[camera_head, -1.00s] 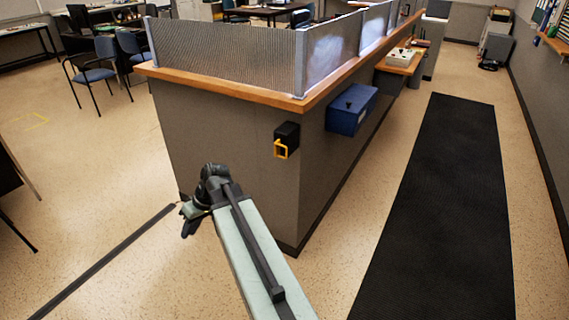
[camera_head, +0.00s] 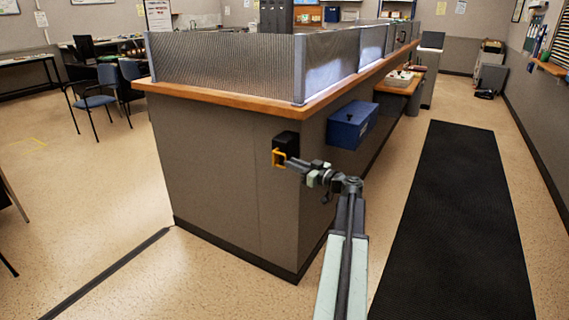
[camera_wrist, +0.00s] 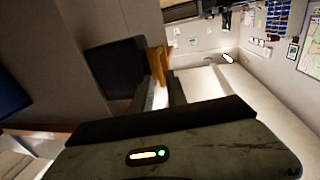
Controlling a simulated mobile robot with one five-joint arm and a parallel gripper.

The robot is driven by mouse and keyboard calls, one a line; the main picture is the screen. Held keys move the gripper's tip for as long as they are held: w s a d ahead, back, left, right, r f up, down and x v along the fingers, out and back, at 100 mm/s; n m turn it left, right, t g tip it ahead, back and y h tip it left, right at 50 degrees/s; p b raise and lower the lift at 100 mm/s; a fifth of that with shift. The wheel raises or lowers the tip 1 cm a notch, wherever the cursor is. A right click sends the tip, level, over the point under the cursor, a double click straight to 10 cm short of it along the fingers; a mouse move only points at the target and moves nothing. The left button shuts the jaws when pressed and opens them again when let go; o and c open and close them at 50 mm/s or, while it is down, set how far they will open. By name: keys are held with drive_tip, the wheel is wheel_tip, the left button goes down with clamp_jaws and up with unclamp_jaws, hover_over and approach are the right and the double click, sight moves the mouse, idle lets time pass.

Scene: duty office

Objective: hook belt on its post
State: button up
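A black belt housing (camera_head: 286,142) is fixed to the end face of the counter, near its right corner. A yellow-orange frame-shaped belt end (camera_head: 278,158) sits at its front. No length of belt shows drawn out, and I cannot pick out a post. My gripper (camera_head: 294,163) is at the yellow end, from the right. In the wrist view the housing (camera_wrist: 118,68) is left of centre, and the yellow end (camera_wrist: 158,66) lies at the fingertips (camera_wrist: 158,84), seemingly between them. The fingers stand a little apart; whether they press on it cannot be told.
The counter (camera_head: 225,180) has a wooden top and mesh screens. A blue box (camera_head: 351,125) is mounted on its right side. A black mat (camera_head: 455,220) lies along the right aisle. A dark floor strip (camera_head: 110,272) runs at lower left. Open floor lies left of the counter.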

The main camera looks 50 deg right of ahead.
drive_tip(key=w, duration=0.4)
drive_tip(key=shift+a, duration=0.1)
clamp_jaws()
idle(1.2)
